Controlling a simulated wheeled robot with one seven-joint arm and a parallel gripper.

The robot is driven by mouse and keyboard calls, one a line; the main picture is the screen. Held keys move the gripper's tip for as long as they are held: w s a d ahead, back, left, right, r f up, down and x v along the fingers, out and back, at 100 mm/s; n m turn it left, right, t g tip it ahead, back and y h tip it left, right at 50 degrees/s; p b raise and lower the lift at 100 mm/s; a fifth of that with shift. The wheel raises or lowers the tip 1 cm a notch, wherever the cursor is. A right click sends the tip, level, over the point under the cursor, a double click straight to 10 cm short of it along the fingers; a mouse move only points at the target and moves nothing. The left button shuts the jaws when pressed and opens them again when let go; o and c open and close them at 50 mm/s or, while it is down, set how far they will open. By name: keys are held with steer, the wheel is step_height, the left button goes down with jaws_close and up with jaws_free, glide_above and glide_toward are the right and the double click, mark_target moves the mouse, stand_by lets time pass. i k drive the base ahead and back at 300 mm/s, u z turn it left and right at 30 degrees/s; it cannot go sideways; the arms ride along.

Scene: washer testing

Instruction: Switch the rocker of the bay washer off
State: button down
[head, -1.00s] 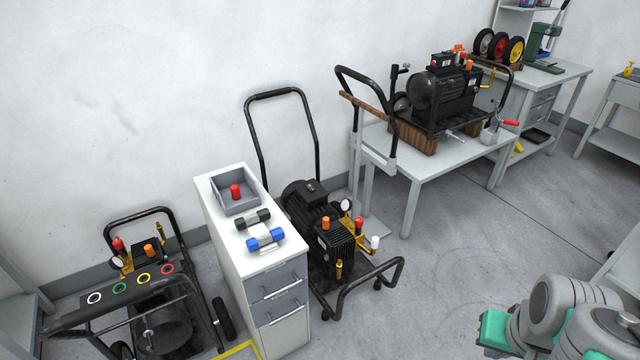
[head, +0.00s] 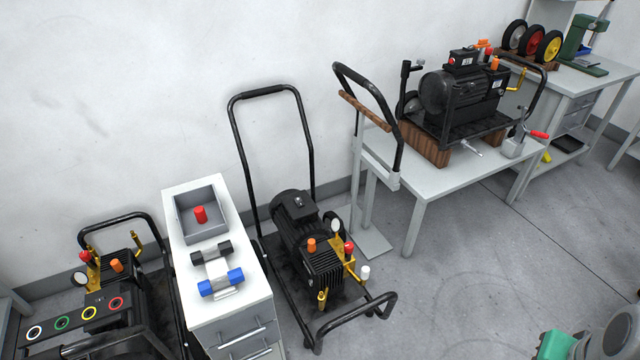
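Three black pressure washers are in the head view, and I cannot tell from the picture which one is called the bay washer. One (head: 310,250) stands on the floor in the middle, with a tall black handle and a small switch box (head: 298,202) on its motor. One (head: 115,290) stands at the lower left, with a panel of coloured rings. One (head: 455,95) sits on wooden blocks on a table, with a black box (head: 463,59) on top. The rocker positions are too small to read. Part of my grey and green arm shows at the lower right; my gripper's fingers are out of view.
A white drawer cabinet (head: 240,300) stands between the left and middle washers, with a grey tray and fittings on top. The grey table (head: 440,185) stands behind to the right. The floor (head: 470,290) right of the middle washer is clear.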

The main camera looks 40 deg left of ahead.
mark_target(299, 202)
steer(key=u, duration=0.2)
steer(key=i, duration=0.85)
steer(key=u, duration=1.15)
steer(key=i, duration=0.75)
steer(key=u, duration=0.8)
